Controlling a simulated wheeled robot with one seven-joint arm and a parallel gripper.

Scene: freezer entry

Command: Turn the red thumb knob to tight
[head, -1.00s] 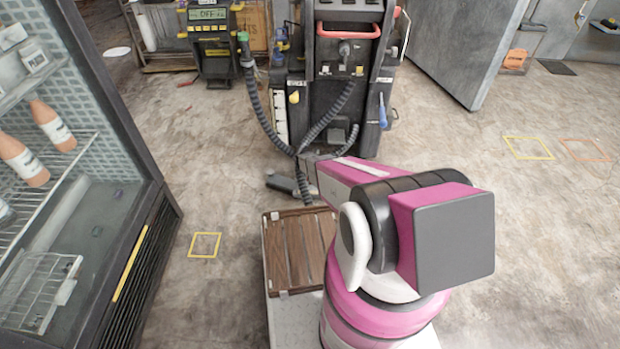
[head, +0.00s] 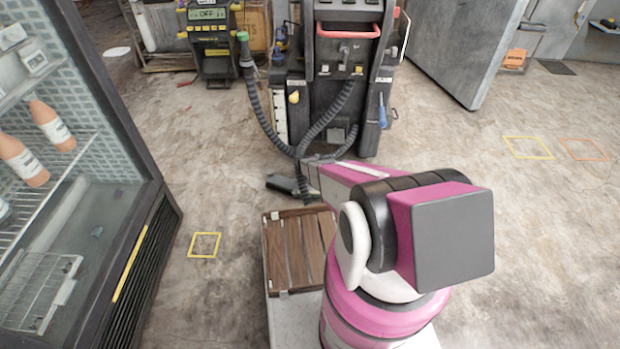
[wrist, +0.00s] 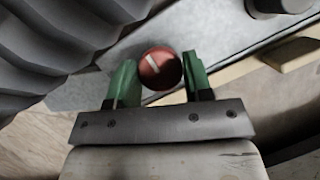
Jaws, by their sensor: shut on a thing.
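In the wrist view, the red thumb knob (wrist: 159,69) is round with a pale pointer line on its face, running up-left to down-right. It is mounted on a grey panel (wrist: 228,40). My gripper (wrist: 159,78) has green fingers, one on each side of the knob, and is shut on it. In the head view my pink and black arm reaches toward the black machine (head: 345,90); the gripper and the knob cannot be made out there.
Ribbed dark hose (wrist: 65,40) fills the upper left of the wrist view, close to the left finger. A glass-front fridge (head: 120,190) stands at the left in the head view. A grey door (head: 455,50) is at the back right. The floor on the right is clear.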

